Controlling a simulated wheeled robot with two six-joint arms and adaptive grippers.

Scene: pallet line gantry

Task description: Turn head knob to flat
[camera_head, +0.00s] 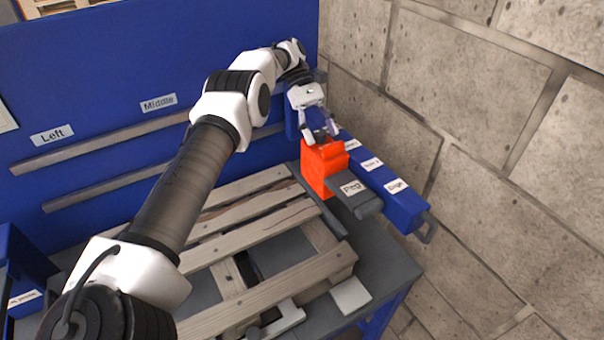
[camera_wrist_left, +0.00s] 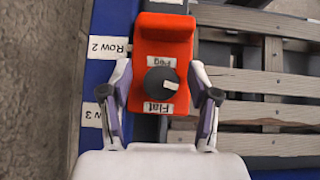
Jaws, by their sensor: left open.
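The orange-red head (camera_head: 322,172) sits at the far right end of the bench, and it also shows in the left wrist view (camera_wrist_left: 172,40). On it is a round black knob (camera_wrist_left: 157,79) with a white mark toward the right of the picture. A "Peg" label (camera_wrist_left: 166,61) is on one side of the knob and a "Flat" label (camera_wrist_left: 158,108) on the other. My left gripper (camera_head: 320,138) is open over the head, its fingers on either side of the knob in the wrist view (camera_wrist_left: 162,92), apart from it. In the head view the gripper mostly hides the knob. My right gripper is not in view.
A blue rail (camera_head: 408,205) with row labels runs beside the head, close to the stone wall (camera_head: 500,170). A grey "Peg" block (camera_head: 367,203) adjoins the head. A wooden pallet (camera_head: 265,285) lies on the grey bench. A blue panel (camera_head: 90,60) stands behind.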

